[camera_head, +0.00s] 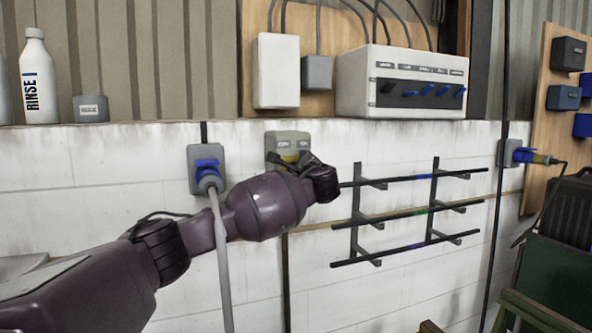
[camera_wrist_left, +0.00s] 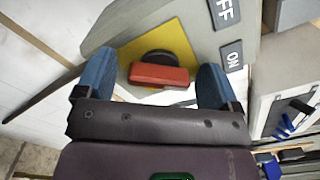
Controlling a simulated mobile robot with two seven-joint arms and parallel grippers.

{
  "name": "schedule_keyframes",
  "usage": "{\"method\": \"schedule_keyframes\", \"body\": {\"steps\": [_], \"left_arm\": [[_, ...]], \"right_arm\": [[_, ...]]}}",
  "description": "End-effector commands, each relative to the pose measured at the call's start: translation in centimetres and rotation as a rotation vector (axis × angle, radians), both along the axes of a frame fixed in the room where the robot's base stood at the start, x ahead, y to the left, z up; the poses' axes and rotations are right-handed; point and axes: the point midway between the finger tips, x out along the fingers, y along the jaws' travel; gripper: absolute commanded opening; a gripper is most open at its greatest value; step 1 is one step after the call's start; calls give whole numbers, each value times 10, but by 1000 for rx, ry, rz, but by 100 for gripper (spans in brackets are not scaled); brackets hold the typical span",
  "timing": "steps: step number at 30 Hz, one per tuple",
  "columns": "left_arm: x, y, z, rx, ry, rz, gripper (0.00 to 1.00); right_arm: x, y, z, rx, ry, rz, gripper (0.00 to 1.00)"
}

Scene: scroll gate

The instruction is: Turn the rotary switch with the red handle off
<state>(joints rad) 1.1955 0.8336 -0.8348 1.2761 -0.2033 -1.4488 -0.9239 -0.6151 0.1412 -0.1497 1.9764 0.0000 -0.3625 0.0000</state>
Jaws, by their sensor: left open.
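The rotary switch (camera_head: 288,138) is a grey box on the white wall, mostly hidden behind my left gripper (camera_head: 292,161) in the head view. In the left wrist view, its red handle (camera_wrist_left: 160,75) sits on a dark round hub over a yellow plate (camera_wrist_left: 183,45). The OFF label (camera_wrist_left: 224,10) and ON label (camera_wrist_left: 232,56) are on the grey face to the right. My left gripper (camera_wrist_left: 155,66) is open, with one blue fingertip on each side of the handle and visible gaps. The handle's long side runs across the picture from finger to finger.
A grey box with a blue plug (camera_head: 207,168) and hanging cable is left of the switch. A black rack (camera_head: 400,215) is to the right. A white control panel (camera_head: 400,82) with blue knobs and a white box (camera_head: 276,70) are above. A RINSE bottle (camera_head: 38,80) stands at left.

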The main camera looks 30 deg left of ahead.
Motion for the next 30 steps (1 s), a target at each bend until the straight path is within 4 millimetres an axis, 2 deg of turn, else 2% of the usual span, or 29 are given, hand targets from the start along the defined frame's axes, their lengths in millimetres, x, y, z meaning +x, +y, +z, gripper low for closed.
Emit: {"method": "schedule_keyframes", "body": {"steps": [5, 12, 15, 23, 30], "left_arm": [[0, 0, 0, 0, 0, 0, 86], [0, 0, 0, 0, 0, 0, 49], [0, 0, 0, 0, 0, 0, 38], [0, 0, -1, -23, -25, 1, 38], [0, 0, -4, -110, -120, -1, 38]], "right_arm": [[3, 1, 1, 2, -5, 0, 43], [4, 1, 2, 2, -9, 1, 43], [5, 1, 2, 2, -9, 2, 43], [5, 1, 0, 1, -9, 2, 43], [5, 1, -8, -1, -11, 4, 43]]}}
